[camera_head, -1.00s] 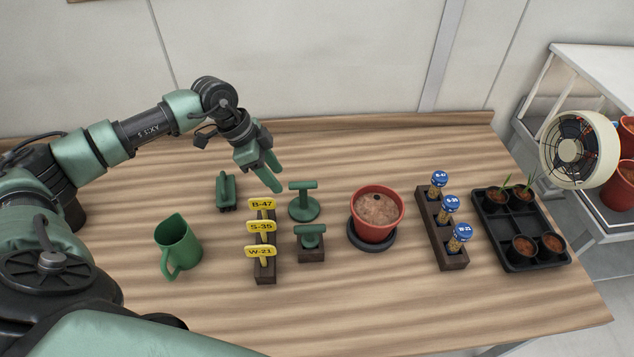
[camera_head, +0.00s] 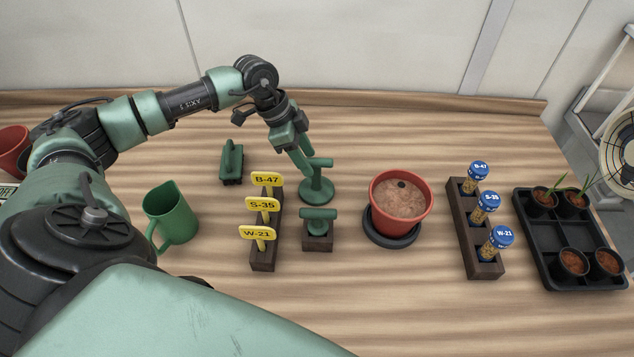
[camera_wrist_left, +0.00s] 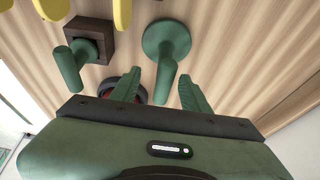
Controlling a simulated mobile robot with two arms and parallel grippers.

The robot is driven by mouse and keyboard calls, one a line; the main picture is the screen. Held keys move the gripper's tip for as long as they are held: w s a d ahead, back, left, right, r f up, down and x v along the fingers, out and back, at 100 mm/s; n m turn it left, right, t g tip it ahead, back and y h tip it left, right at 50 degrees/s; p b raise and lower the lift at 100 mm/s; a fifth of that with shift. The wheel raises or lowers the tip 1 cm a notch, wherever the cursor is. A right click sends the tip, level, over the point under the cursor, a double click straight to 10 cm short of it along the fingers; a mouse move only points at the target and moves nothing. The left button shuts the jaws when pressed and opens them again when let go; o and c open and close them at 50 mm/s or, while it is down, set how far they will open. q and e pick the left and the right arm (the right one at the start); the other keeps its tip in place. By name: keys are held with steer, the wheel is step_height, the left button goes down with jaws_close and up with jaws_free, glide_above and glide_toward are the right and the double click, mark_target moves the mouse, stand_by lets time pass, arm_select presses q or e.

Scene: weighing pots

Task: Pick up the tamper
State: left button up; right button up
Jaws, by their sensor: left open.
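The tamper (camera_head: 317,187), green with a flat round base and a T-shaped handle, stands upright on the wooden table. It also shows in the left wrist view (camera_wrist_left: 166,38), its handle pointing toward the camera. My left gripper (camera_head: 306,165) is open just beside the tamper's handle. In the wrist view the handle's end lies between the two spread fingers (camera_wrist_left: 160,76); I cannot tell whether they touch it. A second green T-handled tool (camera_head: 319,214) sits in a dark wooden block (camera_head: 317,243) in front of the tamper. My right gripper is not in view.
Yellow labels (camera_head: 264,205) stand in a rack just left of the tamper. A red pot (camera_head: 401,200) on a dark saucer is to the right. A vial rack (camera_head: 484,268) and black tray (camera_head: 540,245) stand right.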

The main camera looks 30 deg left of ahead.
arm_select(q)
steer(key=shift+w+d+f, duration=0.1)
steer(key=shift+d+f, duration=0.15)
steer(key=shift+f, duration=0.15)
steer(key=p, duration=0.2)
glide_above(321, 188)
step_height(321, 188, down, 5)
steer(key=shift+a+r, duration=0.1)
steer(key=shift+f, duration=0.35)
jaws_close()
